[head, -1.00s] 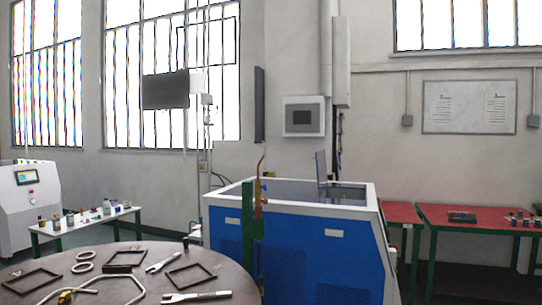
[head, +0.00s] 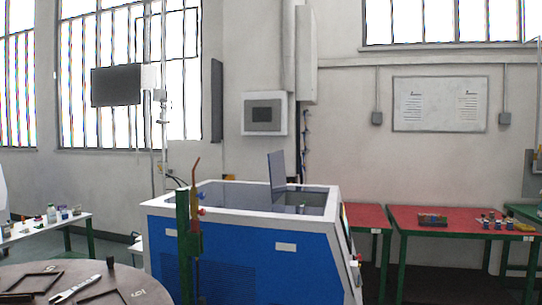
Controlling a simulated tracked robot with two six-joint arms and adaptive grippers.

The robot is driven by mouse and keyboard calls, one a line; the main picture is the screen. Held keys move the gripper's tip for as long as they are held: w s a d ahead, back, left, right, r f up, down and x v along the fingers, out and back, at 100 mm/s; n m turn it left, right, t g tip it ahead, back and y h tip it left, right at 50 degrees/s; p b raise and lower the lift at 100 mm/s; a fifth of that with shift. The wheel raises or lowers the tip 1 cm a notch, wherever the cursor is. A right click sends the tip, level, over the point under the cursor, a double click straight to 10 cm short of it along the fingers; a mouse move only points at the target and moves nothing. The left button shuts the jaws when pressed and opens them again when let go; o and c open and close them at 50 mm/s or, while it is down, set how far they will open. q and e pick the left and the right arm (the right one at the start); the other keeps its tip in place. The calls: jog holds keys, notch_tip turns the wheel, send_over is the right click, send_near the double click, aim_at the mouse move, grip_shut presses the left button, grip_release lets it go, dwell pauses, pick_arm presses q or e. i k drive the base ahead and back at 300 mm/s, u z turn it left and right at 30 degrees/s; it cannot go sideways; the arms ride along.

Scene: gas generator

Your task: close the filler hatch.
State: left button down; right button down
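The gas generator (head: 243,255) is a blue and white box in the middle of the head view. Its top has a white rim around a dark recessed surface. A grey flat panel, which looks like the filler hatch (head: 276,176), stands upright near the back right of the top, so it is open. Neither of my grippers shows in this view.
A round dark table (head: 75,270) with frames and a tool stands at the lower left. A green post (head: 184,245) with a pipe stands in front of the generator. Red-topped tables (head: 450,218) are at the right, and a white table (head: 45,230) is at the left.

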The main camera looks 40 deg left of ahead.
aim_at(276, 160)
jog(key=z, duration=0.1)
jog(key=i, duration=1.65)
jog(key=u, duration=2)
